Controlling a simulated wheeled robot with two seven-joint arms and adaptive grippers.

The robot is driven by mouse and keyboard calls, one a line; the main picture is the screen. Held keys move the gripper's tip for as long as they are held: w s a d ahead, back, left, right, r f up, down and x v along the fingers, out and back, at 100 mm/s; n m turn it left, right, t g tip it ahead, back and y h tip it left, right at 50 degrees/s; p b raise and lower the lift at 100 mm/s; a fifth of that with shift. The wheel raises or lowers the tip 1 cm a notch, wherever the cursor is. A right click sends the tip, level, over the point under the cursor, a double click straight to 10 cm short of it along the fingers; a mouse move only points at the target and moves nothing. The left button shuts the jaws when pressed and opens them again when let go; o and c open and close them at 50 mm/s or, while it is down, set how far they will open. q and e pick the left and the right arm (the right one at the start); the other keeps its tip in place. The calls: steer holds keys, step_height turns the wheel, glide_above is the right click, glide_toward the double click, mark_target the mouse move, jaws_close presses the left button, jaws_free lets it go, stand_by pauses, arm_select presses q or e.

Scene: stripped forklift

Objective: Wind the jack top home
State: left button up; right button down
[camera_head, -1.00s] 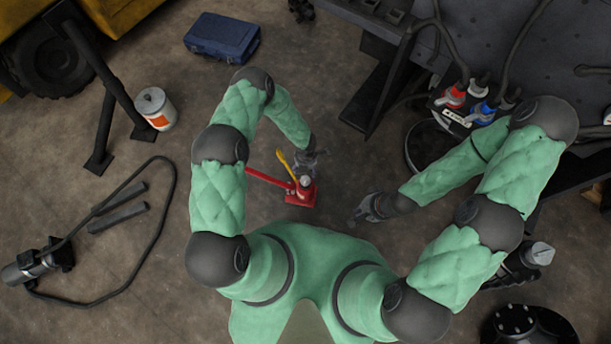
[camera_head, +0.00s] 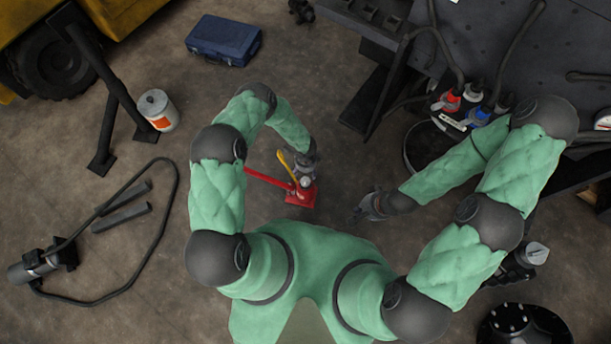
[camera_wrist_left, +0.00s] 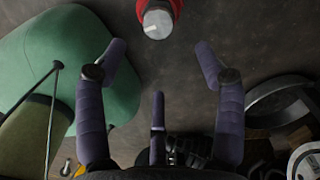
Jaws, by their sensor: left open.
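The red jack (camera_head: 300,196) stands on the floor in front of my body, with a red bar out to the left and a yellow lever (camera_head: 285,162) beside it. Its round silver top (camera_wrist_left: 157,22) shows in the left wrist view, at the upper edge, with a little red body behind. My left gripper (camera_head: 306,168) is close beside the jack top in the head view. In the wrist view its fingers (camera_wrist_left: 160,55) are spread wide with nothing between them. My right gripper (camera_head: 364,210) is empty to the right of the jack; its finger opening is too small to judge.
A hose with a pump (camera_head: 38,262) and loose bars (camera_head: 122,217) are on the left floor. The dark forklift frame (camera_head: 373,85) stands upper right. Floor around the jack is clear.

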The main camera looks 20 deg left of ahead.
mark_target(306, 181)
arm_select(q)
step_height(306, 181, down, 11)
steer(key=n+b, duration=0.2)
steer(key=n, duration=0.5)
steer(key=n+b, duration=0.2)
steer(key=n, duration=0.5)
steer(key=shift+s+f, duration=0.15)
steer(key=shift+c, duration=0.3)
steer(key=c, duration=1.1)
